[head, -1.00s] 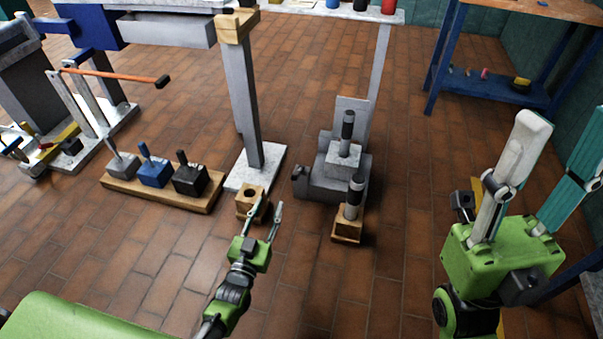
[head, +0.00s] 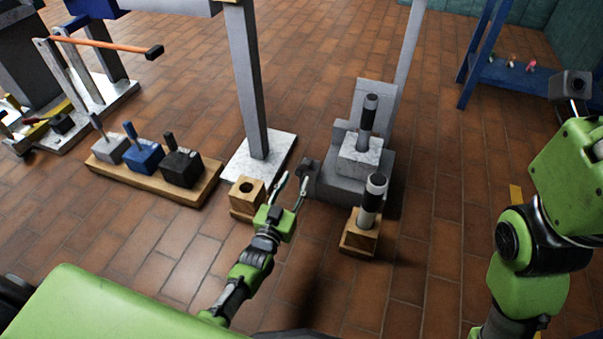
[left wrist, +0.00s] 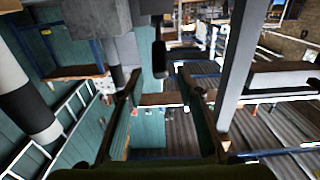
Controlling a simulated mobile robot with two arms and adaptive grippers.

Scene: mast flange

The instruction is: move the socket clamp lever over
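A grey clamp fixture (head: 350,192) stands on the floor right of the mast. A short dark lever-like end (head: 308,166) sticks out at its left side; I take it for the socket clamp lever. My left gripper (head: 293,183) is open, its fingers close to this dark end. In the left wrist view, a dark handle (left wrist: 159,60) shows between the spread fingers (left wrist: 160,88), with nothing gripped. I cannot tell whether a finger touches it.
The grey mast (head: 250,90) rises from a white plate (head: 240,160). A wooden block with a hole (head: 247,193) sits by the left gripper. A black-and-white peg (head: 372,203) stands in a wooden block. A board (head: 203,190) carries several small levers. Floor in front is clear.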

